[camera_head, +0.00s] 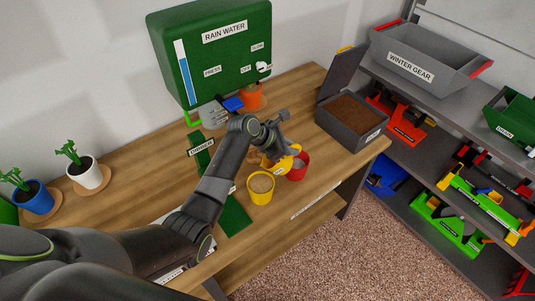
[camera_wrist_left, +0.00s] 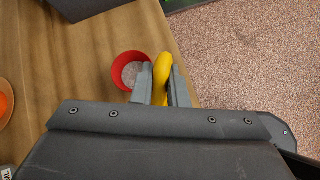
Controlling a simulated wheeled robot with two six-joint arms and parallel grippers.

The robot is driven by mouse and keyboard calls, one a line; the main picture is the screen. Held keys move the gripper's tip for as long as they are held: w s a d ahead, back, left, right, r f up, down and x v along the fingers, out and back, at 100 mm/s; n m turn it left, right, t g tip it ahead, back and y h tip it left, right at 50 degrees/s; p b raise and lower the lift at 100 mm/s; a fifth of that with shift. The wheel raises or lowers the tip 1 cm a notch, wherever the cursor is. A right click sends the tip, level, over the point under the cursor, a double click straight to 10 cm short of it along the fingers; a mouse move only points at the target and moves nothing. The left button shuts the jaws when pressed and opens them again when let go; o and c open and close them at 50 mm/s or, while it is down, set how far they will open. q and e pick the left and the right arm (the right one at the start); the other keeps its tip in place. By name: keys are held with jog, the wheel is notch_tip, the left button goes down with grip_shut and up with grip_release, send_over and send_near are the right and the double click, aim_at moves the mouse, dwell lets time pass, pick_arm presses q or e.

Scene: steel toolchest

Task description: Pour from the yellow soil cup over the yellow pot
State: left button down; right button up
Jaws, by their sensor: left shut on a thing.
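My left gripper (camera_head: 285,152) is shut on a yellow thing (camera_head: 268,161), which looks like the yellow soil cup. My right gripper is not in view.
A red cup (camera_head: 300,172) with pale filling stands close to my left gripper, also in the left wrist view (camera_wrist_left: 118,69). A dark soil bin (camera_head: 345,133) with raised lid is at right. An orange pot (camera_head: 251,97) stands behind. The bench's left part holds potted plants.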

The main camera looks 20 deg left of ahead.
pick_arm(q)
jog(key=shift+w+d+f+g+y, duration=0.2)
jog(key=shift+d+f+g+y, duration=0.15)
jog(key=shift+d+y, duration=0.25)
jog(key=shift+a, duration=0.15)
jog(key=f+y, duration=0.1)
jog(key=d+f+g+y, duration=0.1)
jog(key=f+y, duration=0.1)
jog(key=shift+w+d+m+g+y, duration=0.25)
jog(key=shift+w+m+y, duration=0.05)
